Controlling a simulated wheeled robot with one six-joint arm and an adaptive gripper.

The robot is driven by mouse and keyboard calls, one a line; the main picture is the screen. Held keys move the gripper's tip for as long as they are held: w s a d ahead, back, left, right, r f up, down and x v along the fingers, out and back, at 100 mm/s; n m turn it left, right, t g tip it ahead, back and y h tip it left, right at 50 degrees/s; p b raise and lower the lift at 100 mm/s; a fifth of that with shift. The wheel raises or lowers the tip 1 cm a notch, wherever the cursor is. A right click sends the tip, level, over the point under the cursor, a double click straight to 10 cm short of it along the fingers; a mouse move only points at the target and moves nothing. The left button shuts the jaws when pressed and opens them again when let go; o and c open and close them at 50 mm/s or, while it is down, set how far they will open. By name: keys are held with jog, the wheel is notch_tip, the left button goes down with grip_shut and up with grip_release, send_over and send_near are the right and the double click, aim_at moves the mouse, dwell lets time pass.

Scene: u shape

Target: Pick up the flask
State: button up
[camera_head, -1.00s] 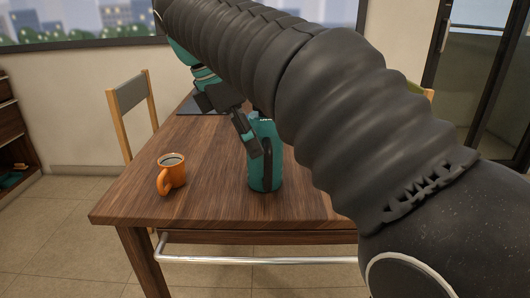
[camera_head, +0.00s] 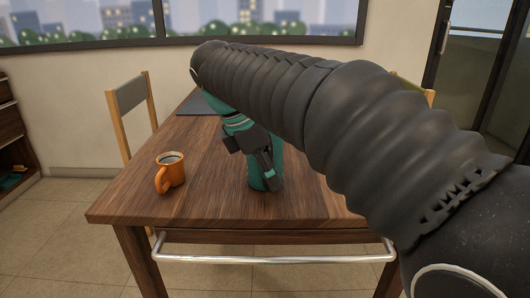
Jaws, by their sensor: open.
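The teal flask (camera_head: 255,176) stands upright on the wooden table near its front edge. My gripper (camera_head: 268,178) is open and has its dark fingers in front of the flask, at its lower half. The fingers and my arm hide much of the flask, including its top. I cannot tell whether the fingers touch it or are around it.
The wooden table (camera_head: 210,195) has free room around the flask's left side. An orange mug (camera_head: 171,172) stands to the left. A dark mat (camera_head: 200,103) lies at the back. A chair (camera_head: 131,100) stands at the left, and a metal rail (camera_head: 270,259) runs below the front edge.

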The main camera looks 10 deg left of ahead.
grip_shut()
jog(key=shift+r, duration=0.2)
